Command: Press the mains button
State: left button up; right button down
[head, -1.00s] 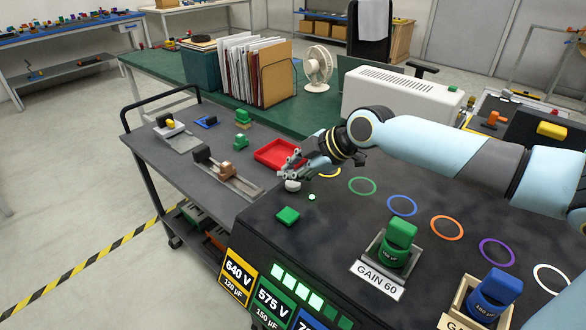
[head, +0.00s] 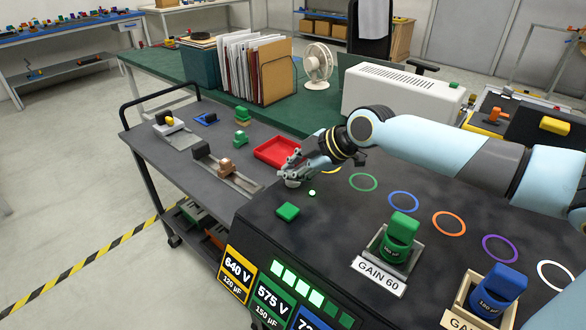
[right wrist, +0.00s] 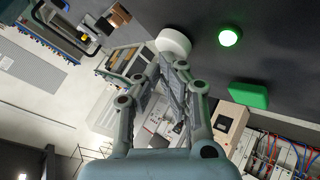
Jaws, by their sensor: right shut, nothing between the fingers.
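A white round button (right wrist: 173,40) shows in the right wrist view, just beyond my fingertips; I can read no mains label on it. In the head view my right gripper (head: 291,179) is over the same spot on the dark console and mostly covers the button. The gripper is shut and empty, with its fingers pointing at the button. Whether the fingertips touch it I cannot tell. A small round green lamp (head: 312,193) glows beside it and also shows lit in the right wrist view (right wrist: 229,37). My left gripper is not in view.
A green block-shaped piece (head: 288,211) sits on the console (head: 330,235) near the lamp. Coloured rings (head: 403,202) and a green part in the GAIN 60 holder (head: 398,240) are to the right. A red tray (head: 276,152) lies on the cart behind the gripper.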

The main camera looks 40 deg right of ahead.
aim_at(292, 181)
jog(key=shift+f, duration=0.25)
jog(key=shift+r, duration=0.15)
dwell(0.3)
jog(key=shift+r+p, duration=0.45)
jog(key=shift+r, duration=0.3)
notch_tip(292, 181, up, 5)
jog(key=p, duration=0.4)
dwell(0.7)
